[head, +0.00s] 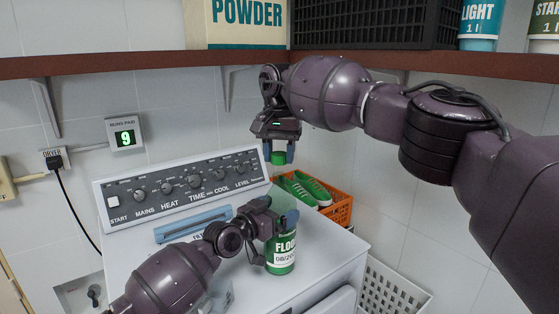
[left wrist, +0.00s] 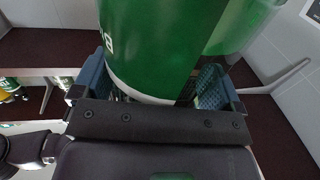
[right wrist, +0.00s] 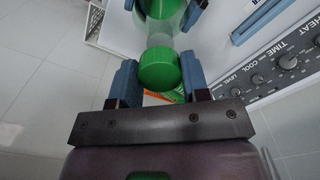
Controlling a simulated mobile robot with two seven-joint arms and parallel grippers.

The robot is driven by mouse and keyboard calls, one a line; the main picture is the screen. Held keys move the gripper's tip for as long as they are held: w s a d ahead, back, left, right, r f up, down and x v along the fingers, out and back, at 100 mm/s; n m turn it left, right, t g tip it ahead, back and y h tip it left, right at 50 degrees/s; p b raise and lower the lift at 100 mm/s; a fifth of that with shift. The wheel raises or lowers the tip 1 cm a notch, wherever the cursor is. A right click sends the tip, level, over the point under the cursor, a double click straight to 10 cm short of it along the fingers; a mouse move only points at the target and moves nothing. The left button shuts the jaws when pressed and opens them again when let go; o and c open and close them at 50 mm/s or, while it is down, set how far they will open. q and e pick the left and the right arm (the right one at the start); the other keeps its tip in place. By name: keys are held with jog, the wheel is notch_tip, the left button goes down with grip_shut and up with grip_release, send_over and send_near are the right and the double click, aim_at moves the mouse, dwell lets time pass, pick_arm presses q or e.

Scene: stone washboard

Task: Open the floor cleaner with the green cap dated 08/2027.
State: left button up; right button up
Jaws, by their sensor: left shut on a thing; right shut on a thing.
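The floor cleaner (head: 281,262) is a green bottle with a white label reading "FLOO" and a partly readable date starting 08/20. It stands upright on the white machine top. My left gripper (head: 280,221) is shut around its upper body; the bottle fills the left wrist view (left wrist: 160,45). My right gripper (head: 278,151) is shut on a green cap (head: 278,159), held clearly above the bottle and apart from it. The right wrist view shows the cap (right wrist: 160,70) between the fingers, with the bottle's pale neck (right wrist: 160,41) beyond it.
The control panel (head: 180,188) with several knobs stands behind the bottle. An orange crate (head: 341,211) holding green shoes (head: 305,188) is at the back right. A shelf (head: 130,66) with a powder box (head: 246,22) and a black basket (head: 370,22) runs above my right gripper.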

pick_arm(q)
jog(key=shift+f, duration=0.1)
pick_arm(e)
notch_tip(320, 180, up, 2)
jog(key=shift+r, duration=0.1)
pick_arm(q)
jog(key=o, duration=1.4)
jog(key=v, duration=1.2)
pick_arm(e)
jog(key=shift+f, duration=0.2)
